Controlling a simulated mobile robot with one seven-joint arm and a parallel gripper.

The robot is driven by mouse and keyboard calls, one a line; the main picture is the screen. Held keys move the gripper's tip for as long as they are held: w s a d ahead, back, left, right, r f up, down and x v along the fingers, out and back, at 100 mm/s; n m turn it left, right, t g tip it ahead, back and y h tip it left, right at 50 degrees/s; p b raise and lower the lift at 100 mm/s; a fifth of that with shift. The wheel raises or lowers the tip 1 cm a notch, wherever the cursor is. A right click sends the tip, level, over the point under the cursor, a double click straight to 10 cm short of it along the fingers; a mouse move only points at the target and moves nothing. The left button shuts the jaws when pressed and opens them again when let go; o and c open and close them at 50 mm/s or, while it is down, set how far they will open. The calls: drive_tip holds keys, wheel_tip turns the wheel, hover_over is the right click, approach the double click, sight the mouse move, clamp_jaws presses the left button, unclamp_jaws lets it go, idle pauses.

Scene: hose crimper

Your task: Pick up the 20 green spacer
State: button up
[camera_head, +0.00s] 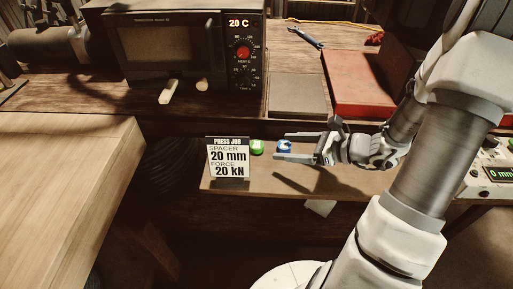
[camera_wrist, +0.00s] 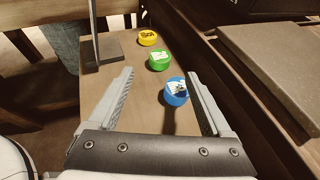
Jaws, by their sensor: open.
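The green spacer (camera_head: 257,147) sits on a low wooden shelf just right of the job card. In the wrist view the green spacer (camera_wrist: 158,60) stands between a yellow and a blue spacer, its top bearing a pale label too small to read. My gripper (camera_head: 281,146) is open and empty, pointing left above the shelf. In the wrist view my fingertips (camera_wrist: 160,75) are spread wide, with the green spacer beyond them. The blue spacer (camera_wrist: 176,91) is nearer, in the gap between the fingers; it also shows in the head view (camera_head: 284,146).
The yellow spacer (camera_wrist: 148,38) is farthest away, near the card stand (camera_wrist: 97,40). The job card (camera_head: 229,158) reads spacer 20 mm, force 20 kN. A raised bench with a grey block (camera_head: 298,95) and red box (camera_head: 365,82) runs behind the shelf.

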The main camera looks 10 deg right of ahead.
sight(259, 145)
drive_tip(key=b+x, duration=0.1)
drive_tip(key=x, duration=0.7)
drive_tip(key=shift+w+a+f, duration=0.15)
drive_tip(key=shift+a, duration=0.1)
clamp_jaws()
